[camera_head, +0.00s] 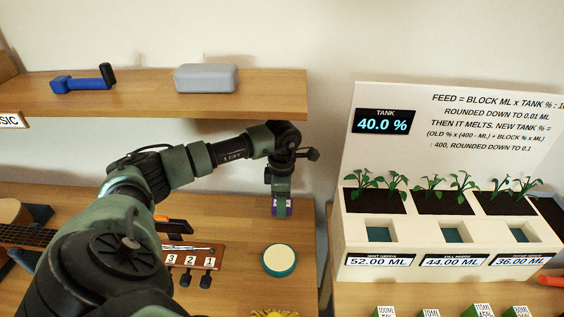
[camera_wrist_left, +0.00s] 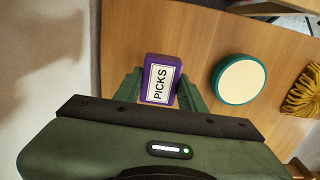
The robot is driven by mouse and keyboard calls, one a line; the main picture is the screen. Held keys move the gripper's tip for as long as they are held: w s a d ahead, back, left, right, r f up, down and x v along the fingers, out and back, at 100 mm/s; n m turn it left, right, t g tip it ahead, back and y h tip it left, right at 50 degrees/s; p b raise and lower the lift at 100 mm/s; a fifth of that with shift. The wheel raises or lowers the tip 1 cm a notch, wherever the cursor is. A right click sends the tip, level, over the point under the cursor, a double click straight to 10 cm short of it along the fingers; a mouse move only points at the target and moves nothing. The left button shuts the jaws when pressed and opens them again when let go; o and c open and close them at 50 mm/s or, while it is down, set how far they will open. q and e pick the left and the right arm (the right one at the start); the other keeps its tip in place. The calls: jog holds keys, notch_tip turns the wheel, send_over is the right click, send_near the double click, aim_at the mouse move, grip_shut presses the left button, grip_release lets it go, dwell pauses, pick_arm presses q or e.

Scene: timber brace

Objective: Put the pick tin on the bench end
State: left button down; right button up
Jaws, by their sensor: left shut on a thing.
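The pick tin is a small purple box with a white label reading "PICKS" (camera_wrist_left: 160,80). In the head view the tin (camera_head: 288,208) is at the lower tip of my left gripper (camera_head: 281,200), over the right end of the wooden bench (camera_head: 230,230). In the left wrist view the tin sits between the two green fingers of my left gripper (camera_wrist_left: 160,92), which is shut on it. The gripper points down. I cannot tell whether the tin touches the bench top. My right gripper is not in view.
A round teal tin with a cream lid (camera_head: 279,260) stands on the bench near the tin. A guitar headstock piece (camera_head: 190,256) lies left of it. A shelf (camera_head: 200,95) hangs above, holding a blue tool (camera_head: 84,80) and a grey case (camera_head: 206,78). A planter stand (camera_head: 440,222) is at right.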

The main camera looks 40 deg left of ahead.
aim_at(282, 221)
pick_arm(q)
notch_tip(282, 221, down, 4)
jog(key=shift+s+r+p, duration=0.1)
jog(key=shift+p, duration=0.3)
jog(key=shift+w+a+f+p, duration=0.1)
jog(key=shift+w+f+p, duration=0.15)
jog(key=shift+f, duration=0.35)
jog(key=shift+f, duration=0.25)
jog(key=c, duration=0.8)
grip_release()
jog(key=shift+r, duration=0.1)
jog(key=shift+c, duration=0.2)
jog(key=shift+r, duration=0.1)
notch_tip(282, 221, up, 8)
jog(key=shift+f+b, duration=0.15)
jog(key=shift+b, duration=0.4)
